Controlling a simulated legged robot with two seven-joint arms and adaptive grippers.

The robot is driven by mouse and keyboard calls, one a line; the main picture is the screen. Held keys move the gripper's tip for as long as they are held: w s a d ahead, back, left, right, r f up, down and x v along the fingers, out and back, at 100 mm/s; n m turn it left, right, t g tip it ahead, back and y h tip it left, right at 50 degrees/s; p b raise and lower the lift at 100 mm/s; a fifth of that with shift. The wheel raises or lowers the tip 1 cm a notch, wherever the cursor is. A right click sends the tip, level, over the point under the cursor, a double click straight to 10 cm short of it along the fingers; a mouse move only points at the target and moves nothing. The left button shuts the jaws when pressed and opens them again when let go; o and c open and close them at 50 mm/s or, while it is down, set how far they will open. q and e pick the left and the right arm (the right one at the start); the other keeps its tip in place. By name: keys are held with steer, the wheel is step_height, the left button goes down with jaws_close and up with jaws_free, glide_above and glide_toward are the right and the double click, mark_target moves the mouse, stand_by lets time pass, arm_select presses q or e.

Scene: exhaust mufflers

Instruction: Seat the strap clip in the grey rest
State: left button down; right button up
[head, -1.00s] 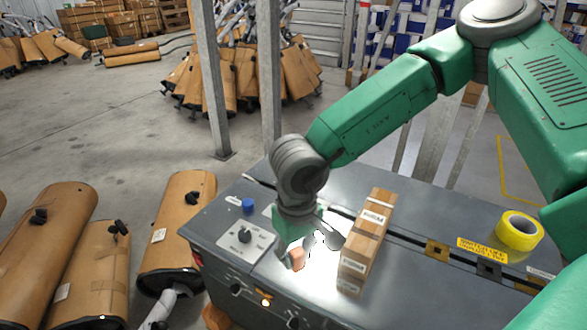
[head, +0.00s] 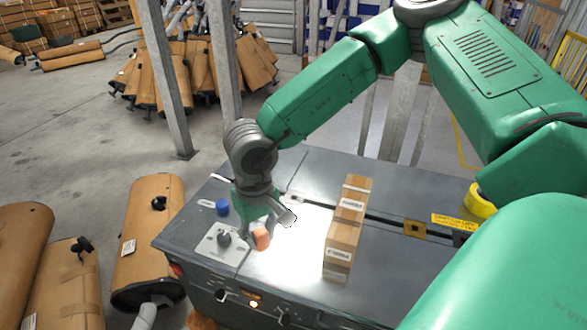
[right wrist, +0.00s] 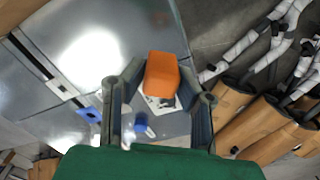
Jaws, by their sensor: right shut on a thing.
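My right gripper (head: 264,228) is shut on an orange block, which I take to be the strap clip (head: 262,239). It holds the clip above the grey cabinet top, just right of the knob plate. In the right wrist view the clip (right wrist: 162,76) shows between the two fingers (right wrist: 160,100). A small dark grey piece (head: 460,239), perhaps the grey rest, sits on the slot line at the right, beside a tan block (head: 414,229). It is well apart from the clip and partly hidden by the arm. My left gripper is not in view.
A long cardboard box (head: 346,232) stands on the cabinet right of the gripper. Yellow tape (head: 478,202) lies at the far right. Mufflers (head: 150,240) lie on the floor.

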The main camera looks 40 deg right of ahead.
steer(key=w+d+f+m+p, duration=0.1)
steer(key=w+d+m, duration=0.4)
steer(key=d, duration=0.6)
steer(key=w+d+f+m+p, duration=0.2)
steer(key=w+d+m, duration=0.4)
steer(key=d, duration=0.5)
steer(key=w, duration=0.2)
steer(key=shift+w, duration=0.35)
steer(key=shift+a+f, duration=0.1)
steer(key=shift+f, duration=0.05)
steer(key=shift+f+b, duration=2.2)
steer(key=shift+f, duration=0.6)
steer(key=shift+f, duration=0.3)
steer(key=o, duration=1.1)
